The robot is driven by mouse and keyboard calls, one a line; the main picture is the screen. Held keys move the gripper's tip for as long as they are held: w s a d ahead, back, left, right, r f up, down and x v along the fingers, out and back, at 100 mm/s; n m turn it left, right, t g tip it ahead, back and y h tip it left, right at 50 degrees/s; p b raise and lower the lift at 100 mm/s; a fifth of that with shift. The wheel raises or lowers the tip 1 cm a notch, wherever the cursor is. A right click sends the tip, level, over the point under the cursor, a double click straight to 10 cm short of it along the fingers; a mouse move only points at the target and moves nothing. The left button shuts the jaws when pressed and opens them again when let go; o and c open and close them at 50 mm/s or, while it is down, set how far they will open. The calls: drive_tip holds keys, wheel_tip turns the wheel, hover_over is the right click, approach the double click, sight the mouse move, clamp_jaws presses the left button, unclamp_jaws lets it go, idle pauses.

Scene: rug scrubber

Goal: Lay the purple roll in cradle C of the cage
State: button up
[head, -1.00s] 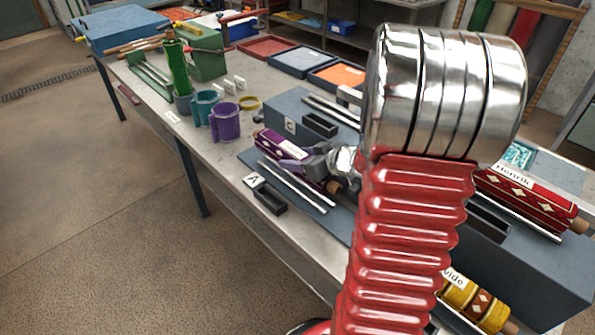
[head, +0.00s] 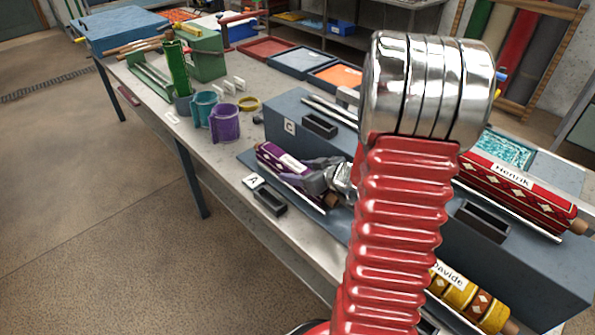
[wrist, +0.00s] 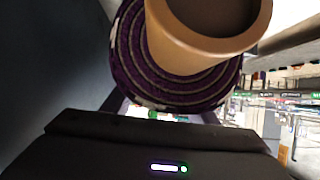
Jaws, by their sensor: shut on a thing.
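The purple roll (head: 279,163), with a white label and brown core ends, lies lengthwise over the rails of cradle A, beside the A sign (head: 253,181). I cannot tell whether it rests on the rails or hangs just above them. My gripper (head: 316,177) is shut on the roll near its middle. In the wrist view the roll's end (wrist: 130,60) and its brown core (wrist: 205,45) fill the top. Cradle C (head: 334,107) is on the upper step of the cage (head: 277,113), by the C sign (head: 289,126). Its visible part is empty; my arm hides the rest.
A red roll labelled Henrik (head: 515,190) lies on the upper step at right, a yellow roll labelled Davide (head: 465,297) on the lower level. Purple (head: 224,124) and teal (head: 201,108) cups and a green roll (head: 176,68) stand on the table at left.

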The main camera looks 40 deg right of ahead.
drive_tip(key=shift+f, duration=0.15)
drive_tip(key=o, duration=1.6)
drive_tip(key=shift+o, duration=0.2)
drive_tip(key=shift+s, duration=0.1)
wheel_tip(320, 180, up, 6)
hover_over(329, 193)
